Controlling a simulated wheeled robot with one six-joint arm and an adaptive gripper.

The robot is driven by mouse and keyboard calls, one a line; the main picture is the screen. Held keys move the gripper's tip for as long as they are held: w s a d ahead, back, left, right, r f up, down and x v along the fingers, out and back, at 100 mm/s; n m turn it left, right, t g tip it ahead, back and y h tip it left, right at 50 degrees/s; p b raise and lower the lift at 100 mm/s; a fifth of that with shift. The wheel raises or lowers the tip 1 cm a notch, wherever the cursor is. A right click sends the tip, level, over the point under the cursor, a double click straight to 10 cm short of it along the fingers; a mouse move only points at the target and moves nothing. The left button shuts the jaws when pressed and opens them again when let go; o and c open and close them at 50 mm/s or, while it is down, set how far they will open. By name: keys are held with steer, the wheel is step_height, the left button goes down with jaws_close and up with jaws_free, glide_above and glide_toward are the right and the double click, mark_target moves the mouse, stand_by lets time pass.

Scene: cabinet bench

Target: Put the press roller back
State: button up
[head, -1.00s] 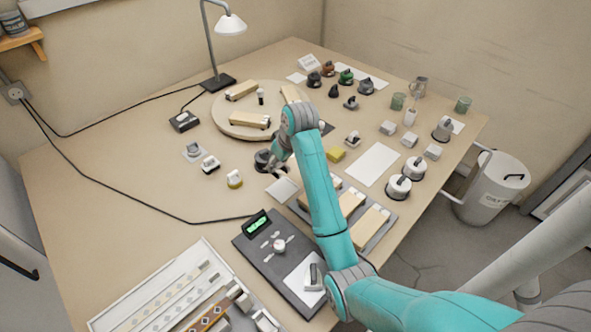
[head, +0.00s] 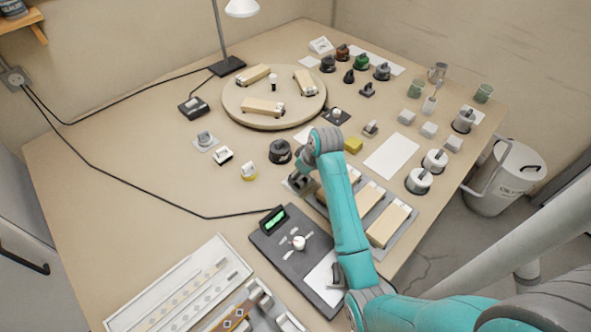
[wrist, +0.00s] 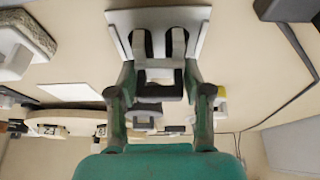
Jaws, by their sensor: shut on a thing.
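The press roller (wrist: 160,91) is a dark grey piece with a squared handle frame, between the fingers of my gripper (wrist: 158,78) in the wrist view. My gripper is shut on it. Just beyond it lies a pale square plate (wrist: 198,38) with two grey uprights (wrist: 142,44) on it. In the head view my gripper (head: 302,182) is low over this small plate, left of the wooden blocks; my arm hides most of the roller. I cannot tell whether the roller touches the plate.
A dark round pot (head: 280,152) stands just behind my gripper. A tray of wooden blocks (head: 388,224) is to the right. A dark panel with a green display (head: 273,220) lies in front. A round turntable (head: 240,110) is behind. The left bench is mostly clear.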

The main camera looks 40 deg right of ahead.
steer(key=shift+f, duration=0.25)
steer(key=shift+s+a+f, duration=0.1)
steer(key=shift+s+f, duration=0.1)
steer(key=shift+f, duration=0.25)
steer(key=shift+c, duration=0.4)
steer(key=o, duration=1.2)
steer(key=shift+w, duration=0.1)
steer(key=shift+r, duration=0.1)
steer(key=shift+r, duration=0.25)
steer(key=v, duration=1.2)
steer(key=shift+r, duration=0.45)
